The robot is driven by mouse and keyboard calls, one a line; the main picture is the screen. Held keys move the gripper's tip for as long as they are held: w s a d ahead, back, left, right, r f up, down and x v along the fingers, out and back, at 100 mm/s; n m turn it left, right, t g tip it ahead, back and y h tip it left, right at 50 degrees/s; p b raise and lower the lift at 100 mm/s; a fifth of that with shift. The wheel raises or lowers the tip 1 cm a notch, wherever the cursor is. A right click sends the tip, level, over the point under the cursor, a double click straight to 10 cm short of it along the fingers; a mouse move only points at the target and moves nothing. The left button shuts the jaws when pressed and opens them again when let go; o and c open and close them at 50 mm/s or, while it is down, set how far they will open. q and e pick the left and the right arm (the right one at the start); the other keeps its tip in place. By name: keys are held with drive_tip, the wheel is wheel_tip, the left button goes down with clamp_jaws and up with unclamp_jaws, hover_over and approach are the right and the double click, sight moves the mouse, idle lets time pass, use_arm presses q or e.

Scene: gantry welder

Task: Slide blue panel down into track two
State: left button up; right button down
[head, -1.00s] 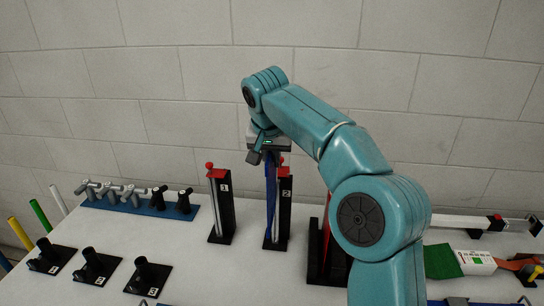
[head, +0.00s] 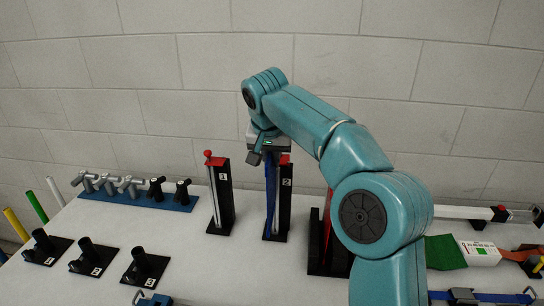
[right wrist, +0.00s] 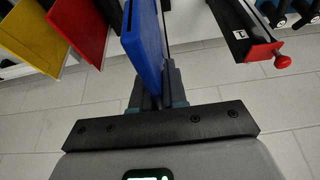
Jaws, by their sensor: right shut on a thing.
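The blue panel (head: 269,190) stands upright at the left side of track two (head: 284,205), a black post labelled 2 with a red top. My right gripper (head: 264,150) is above it, shut on the panel's upper part. In the right wrist view the blue panel (right wrist: 143,45) extends away from the gripper (right wrist: 155,92), between its fingers. The head view does not show clearly how far the panel sits inside the track, and its lower edge is hard to make out. My left gripper is not in view.
Track one (head: 222,195), with a red knob, stands close on the left. A black stand (head: 315,255) is on the right, partly behind my arm. In the right wrist view a red panel (right wrist: 75,25) and a yellow panel (right wrist: 30,38) are at left. Bare white table lies in front.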

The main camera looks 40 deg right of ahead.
sight(267, 162)
drive_tip(key=shift+f+b, duration=5.15)
drive_tip(key=shift+f, duration=1.35)
drive_tip(key=c, duration=1.5)
unclamp_jaws()
drive_tip(key=shift+a, duration=0.1)
drive_tip(key=o, duration=0.4)
drive_tip(key=shift+w, duration=0.1)
drive_tip(key=shift+r, duration=0.2)
drive_tip(key=p+v, duration=0.4)
drive_tip(key=v, duration=1.1)
drive_tip(key=shift+r, duration=0.2)
drive_tip(key=shift+s+a+r, duration=0.15)
drive_tip(key=shift+s+r, duration=0.1)
drive_tip(key=shift+r, duration=0.05)
